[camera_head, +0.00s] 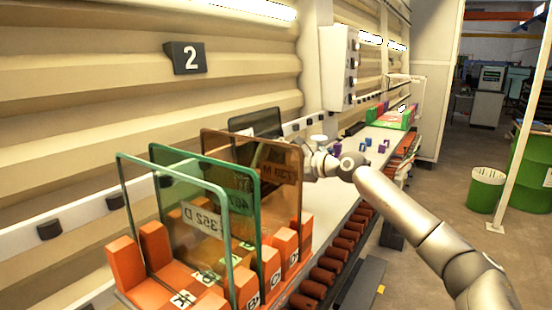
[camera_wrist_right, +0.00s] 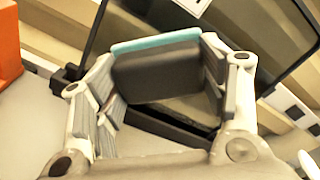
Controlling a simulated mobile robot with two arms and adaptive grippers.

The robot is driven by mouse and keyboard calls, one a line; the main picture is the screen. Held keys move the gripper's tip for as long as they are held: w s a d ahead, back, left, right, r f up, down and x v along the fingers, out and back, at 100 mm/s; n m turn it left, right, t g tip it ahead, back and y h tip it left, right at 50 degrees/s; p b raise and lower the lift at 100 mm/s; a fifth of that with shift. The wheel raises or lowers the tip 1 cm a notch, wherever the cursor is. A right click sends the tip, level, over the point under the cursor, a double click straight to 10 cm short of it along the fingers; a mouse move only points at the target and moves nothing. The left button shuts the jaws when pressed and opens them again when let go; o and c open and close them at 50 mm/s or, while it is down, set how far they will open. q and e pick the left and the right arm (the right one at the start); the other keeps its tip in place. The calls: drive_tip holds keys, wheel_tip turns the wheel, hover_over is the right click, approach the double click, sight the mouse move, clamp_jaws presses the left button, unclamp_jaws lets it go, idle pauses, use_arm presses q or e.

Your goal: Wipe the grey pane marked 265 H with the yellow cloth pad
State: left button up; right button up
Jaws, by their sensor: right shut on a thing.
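The grey pane (camera_head: 256,122) stands upright behind the amber pane in the head view, partly hidden by it. In the right wrist view a dark-framed, see-through pane (camera_wrist_right: 280,28) with a white label at the top stands beyond my fingers. I cannot read a 265 H mark. My right gripper (camera_head: 310,162) is beside the amber pane's right edge, partly hidden. In the right wrist view my right gripper (camera_wrist_right: 160,85) is shut on a dark grey pad (camera_wrist_right: 158,72) with a teal edge. No yellow face shows. Pad contact with the pane cannot be told. My left gripper is out of view.
A clear pane marked 352 D (camera_head: 195,225), a green-edged pane (camera_head: 254,205) and an amber pane (camera_head: 298,195) stand in orange holders (camera_head: 125,265) at the front. A ribbed wall (camera_head: 100,80) is behind. The bench (camera_head: 330,185) extends right towards a green tray (camera_head: 390,118).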

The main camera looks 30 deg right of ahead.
drive_tip(key=shift+p+x, duration=0.45)
drive_tip(key=shift+x, duration=0.55)
idle(0.6)
drive_tip(key=shift+w+d+b, duration=0.2)
drive_tip(key=shift+d+b, duration=0.1)
drive_tip(key=shift+d, duration=0.2)
drive_tip(key=shift+w+d+b, duration=0.2)
drive_tip(key=shift+d+b, duration=0.1)
drive_tip(key=shift+d, duration=0.15)
drive_tip(key=shift+w+d, duration=0.2)
drive_tip(key=shift+d, duration=0.25)
drive_tip(key=shift+w+d, duration=0.2)
drive_tip(key=shift+d, duration=0.25)
drive_tip(key=shift+s+a, duration=0.25)
drive_tip(key=shift+a, duration=0.4)
drive_tip(key=shift+s+a, duration=0.25)
drive_tip(key=shift+a, duration=0.35)
drive_tip(key=shift+s+a, duration=0.2)
drive_tip(key=shift+a, duration=0.45)
